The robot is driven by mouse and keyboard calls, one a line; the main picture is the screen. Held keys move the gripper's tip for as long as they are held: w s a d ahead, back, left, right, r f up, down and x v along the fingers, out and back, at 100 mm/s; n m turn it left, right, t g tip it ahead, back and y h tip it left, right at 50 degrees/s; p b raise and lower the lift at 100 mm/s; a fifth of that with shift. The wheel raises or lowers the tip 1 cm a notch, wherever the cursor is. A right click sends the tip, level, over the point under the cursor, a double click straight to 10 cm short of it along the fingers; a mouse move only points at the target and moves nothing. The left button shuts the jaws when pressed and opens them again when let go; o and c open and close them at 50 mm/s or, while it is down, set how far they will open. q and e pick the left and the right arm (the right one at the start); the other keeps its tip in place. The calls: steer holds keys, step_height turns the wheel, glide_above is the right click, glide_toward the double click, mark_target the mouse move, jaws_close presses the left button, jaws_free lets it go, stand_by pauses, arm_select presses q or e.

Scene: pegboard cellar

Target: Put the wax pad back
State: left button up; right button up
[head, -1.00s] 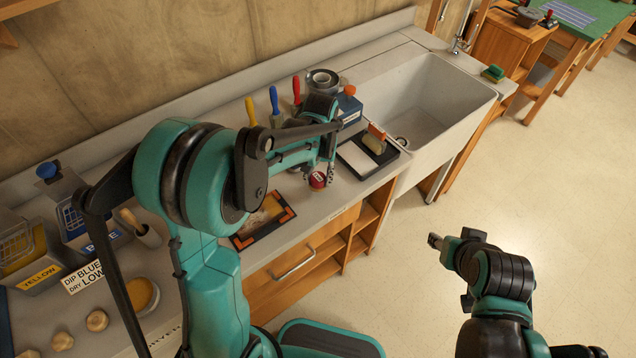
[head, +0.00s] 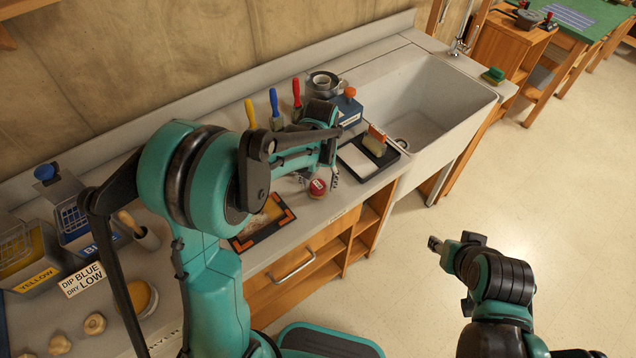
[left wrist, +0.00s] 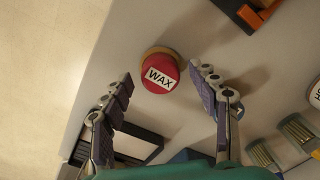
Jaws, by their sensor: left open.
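The wax pad (head: 318,188) is a small round red piece with a white label on the counter, in front of the black tray. In the left wrist view the wax pad (left wrist: 160,74) shows the word WAX and a tan edge below the red. My left gripper (head: 321,181) is open, with its fingers either side of the pad. In the left wrist view the left gripper (left wrist: 162,76) shows gaps between both fingertips and the pad. My right gripper (head: 436,243) is over the floor at the lower right; its jaw opening is unclear.
A black tray (head: 398,163) with a sponge block lies right of the pad. An orange-cornered dark frame (head: 288,214) lies left of it. Yellow, blue and red-handled tools (head: 273,103) and a blue box (head: 347,108) stand behind. The sink (head: 440,95) is at the right.

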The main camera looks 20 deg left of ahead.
mark_target(319, 185)
arm_select(q)
step_height(319, 185, up, 10)
steer(key=p, duration=0.3)
steer(key=s+a+r+t, duration=0.1)
steer(key=s+r+t, duration=0.1)
steer(key=s, duration=0.6)
steer(key=s+a+r+m+t, duration=0.1)
steer(key=s+a+r+t, duration=0.1)
steer(key=s+t, duration=0.3)
steer(key=s+r, duration=0.1)
steer(key=s, duration=0.3)
steer(key=shift+f, duration=0.1)
